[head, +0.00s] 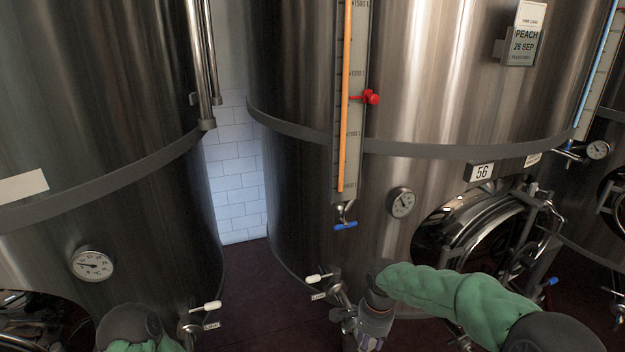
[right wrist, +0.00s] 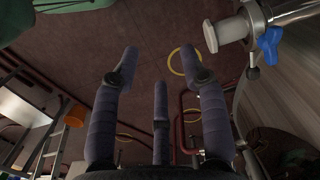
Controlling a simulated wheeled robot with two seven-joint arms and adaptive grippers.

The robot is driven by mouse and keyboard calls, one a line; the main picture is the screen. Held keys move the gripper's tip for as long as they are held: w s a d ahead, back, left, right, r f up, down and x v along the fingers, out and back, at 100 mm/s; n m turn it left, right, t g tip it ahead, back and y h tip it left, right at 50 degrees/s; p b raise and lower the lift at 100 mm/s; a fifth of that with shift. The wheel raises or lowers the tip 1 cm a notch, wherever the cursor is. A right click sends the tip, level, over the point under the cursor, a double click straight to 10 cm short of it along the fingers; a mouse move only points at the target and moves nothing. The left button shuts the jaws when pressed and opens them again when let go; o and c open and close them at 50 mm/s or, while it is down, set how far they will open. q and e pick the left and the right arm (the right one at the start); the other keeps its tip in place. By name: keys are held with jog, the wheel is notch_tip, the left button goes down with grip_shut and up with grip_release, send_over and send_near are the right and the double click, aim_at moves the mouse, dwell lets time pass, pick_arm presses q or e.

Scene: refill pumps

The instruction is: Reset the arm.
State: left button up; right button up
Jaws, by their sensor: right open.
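My right arm (head: 455,300), in a green sleeve, reaches in from the lower right of the head view, in front of the lower part of tank 56. Its gripper (head: 370,330) is partly visible at the bottom, close to the tank's lower fittings. In the right wrist view my right gripper (right wrist: 155,75) is open, with its dark fingers spread and nothing between them. My left arm (head: 140,335) shows only as a dark joint and green sleeve at the bottom left of the head view. The left gripper is out of view.
Steel tank 56 (head: 300,180) stands close ahead, with a gauge (head: 402,203), a blue-handled valve (head: 345,226) and a round hatch (head: 480,225). Another tank (head: 90,120) stands left. A pipe end with a blue handle (right wrist: 269,45) is beside my right fingers.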

jog(key=s+a+f+n+y, duration=0.1)
jog(key=s+f+n, duration=0.1)
jog(key=s+f, duration=0.45)
jog(key=s+a+f+n+y, duration=0.1)
jog(key=s+a+f+n, duration=0.15)
jog(key=f, duration=0.65)
jog(key=s+a+f+n+y, duration=0.1)
jog(key=s+f+n, duration=0.2)
jog(key=s+f, duration=0.35)
jog(key=s+f+n, duration=0.2)
jog(key=s+f, duration=0.3)
jog(key=s, duration=0.2)
jog(key=shift+d+f+t, duration=0.2)
jog(key=shift+f+t, duration=0.1)
jog(key=shift+f, duration=0.05)
